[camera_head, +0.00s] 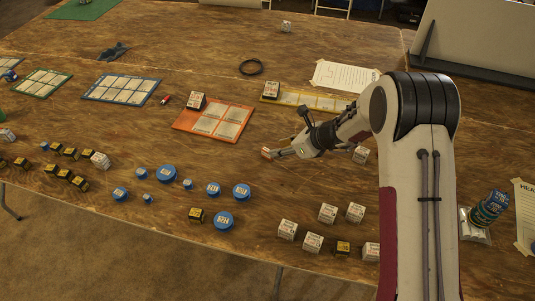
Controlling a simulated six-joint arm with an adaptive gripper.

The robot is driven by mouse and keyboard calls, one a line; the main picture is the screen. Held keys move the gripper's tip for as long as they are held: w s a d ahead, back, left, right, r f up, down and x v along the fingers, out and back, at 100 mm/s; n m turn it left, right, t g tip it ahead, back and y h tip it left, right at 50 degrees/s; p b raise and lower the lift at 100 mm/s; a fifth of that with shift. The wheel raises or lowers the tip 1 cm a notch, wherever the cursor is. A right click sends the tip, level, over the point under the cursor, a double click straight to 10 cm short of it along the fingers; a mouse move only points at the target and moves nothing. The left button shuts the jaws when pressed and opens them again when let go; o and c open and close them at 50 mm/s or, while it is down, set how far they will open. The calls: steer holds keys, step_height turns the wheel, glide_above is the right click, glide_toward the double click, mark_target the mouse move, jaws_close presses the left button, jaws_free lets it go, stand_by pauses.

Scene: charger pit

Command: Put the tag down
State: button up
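My gripper (274,153) reaches in from the right and points left, low over the middle of the table. A small white-and-red piece (265,152), which looks like the tag, sits right at its fingertips, and the fingers look shut on it. The piece is too small to read. I cannot tell whether it touches the table or hangs just above it. The orange card (187,123) with white panels lies up and left of the gripper. A white-and-black block (197,100) stands on its far left corner.
A yellow card (326,103) with a block (271,90) on it lies behind. Several blue round pieces (166,173) lie front left, several white cubes (327,212) front right. A black cable ring (251,67) lies farther back. Bare wood surrounds the gripper's left and front.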

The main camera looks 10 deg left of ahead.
mark_target(268, 150)
steer(key=shift+x, duration=1.2)
steer(key=shift+x, duration=2.6)
steer(key=shift+s, duration=0.15)
jaws_close()
